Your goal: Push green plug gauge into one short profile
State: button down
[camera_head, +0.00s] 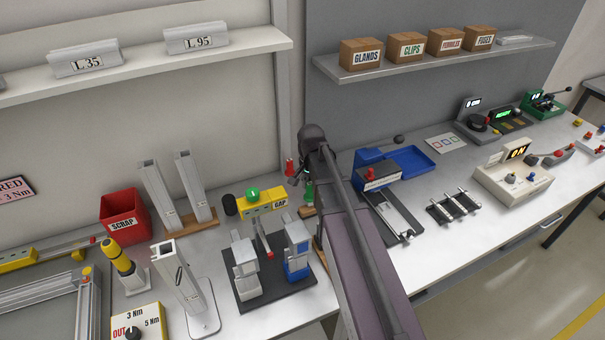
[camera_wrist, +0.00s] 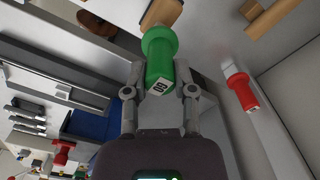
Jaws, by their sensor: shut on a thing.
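The green plug gauge (camera_wrist: 160,62), with a round flange and a white marked label, is held between the two fingers of my gripper (camera_wrist: 161,92) in the wrist view. In the head view the green gauge (camera_head: 309,193) shows just left of my arm, and my fingers are mostly hidden. Two upright silver profiles (camera_head: 155,187) (camera_head: 193,182) stand on a wooden base at the left, apart from the gauge. Another upright profile (camera_head: 178,278) stands in front on a rounded plate. I cannot tell which are short.
A red plug gauge (camera_head: 290,168) is beside the green one; it also shows in the wrist view (camera_wrist: 241,91). A yellow GAP block (camera_head: 262,204), a dark-based fixture (camera_head: 260,302) and a red SCRAP bin (camera_head: 124,216) stand left of my arm. A blue tray (camera_head: 412,160) lies right.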

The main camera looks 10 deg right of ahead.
jog(key=s+d, duration=0.1)
jog(key=s, duration=0.6)
jog(key=shift+d+r, duration=0.15)
jog(key=shift+r, duration=0.2)
jog(key=shift+p, duration=0.3)
notch_tip(320, 180, up, 9)
jog(key=p, duration=0.9)
jog(key=shift+r, duration=0.15)
jog(key=shift+s, duration=0.15)
